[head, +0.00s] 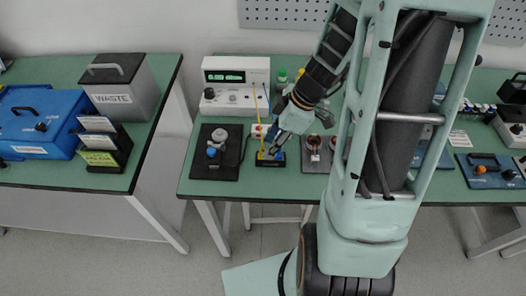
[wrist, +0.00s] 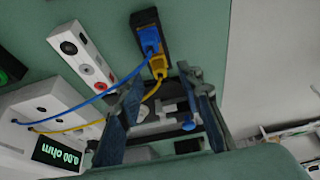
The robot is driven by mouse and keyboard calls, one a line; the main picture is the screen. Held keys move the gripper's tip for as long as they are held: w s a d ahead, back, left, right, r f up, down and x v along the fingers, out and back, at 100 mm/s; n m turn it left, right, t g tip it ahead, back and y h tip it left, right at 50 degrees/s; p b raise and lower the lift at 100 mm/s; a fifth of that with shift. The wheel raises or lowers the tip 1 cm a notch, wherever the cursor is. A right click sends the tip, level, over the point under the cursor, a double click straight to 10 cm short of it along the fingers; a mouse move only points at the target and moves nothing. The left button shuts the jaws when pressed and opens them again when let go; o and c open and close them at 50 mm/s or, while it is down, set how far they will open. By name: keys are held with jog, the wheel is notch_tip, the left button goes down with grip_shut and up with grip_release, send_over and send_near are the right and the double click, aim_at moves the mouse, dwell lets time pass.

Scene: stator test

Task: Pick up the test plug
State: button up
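Two test plugs, one blue (wrist: 149,40) and one yellow (wrist: 158,65), sit side by side in a black holder (wrist: 146,18) in the wrist view. Each has a cable of its own colour. The holder (head: 278,163) also shows in the head view, near the table's front edge and partly hidden by my gripper (head: 275,143). In the wrist view my gripper (wrist: 161,79) is open, its fingers apart with nothing held between them. The yellow plug lies just beyond the fingertips, nearer them than the blue one. I cannot tell whether a finger touches it.
A meter (head: 235,76) reading 0.00 ohm stands behind; the cables run to it. A white box with round sockets (wrist: 82,53) is beside the holder. A black plate with a grey clamp (head: 203,165) lies left of it. A plate with stator parts (head: 314,163) lies right.

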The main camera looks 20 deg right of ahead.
aim_at(265, 149)
jog(key=shift+x, duration=1.6)
jog(key=shift+c, duration=0.6)
grip_shut()
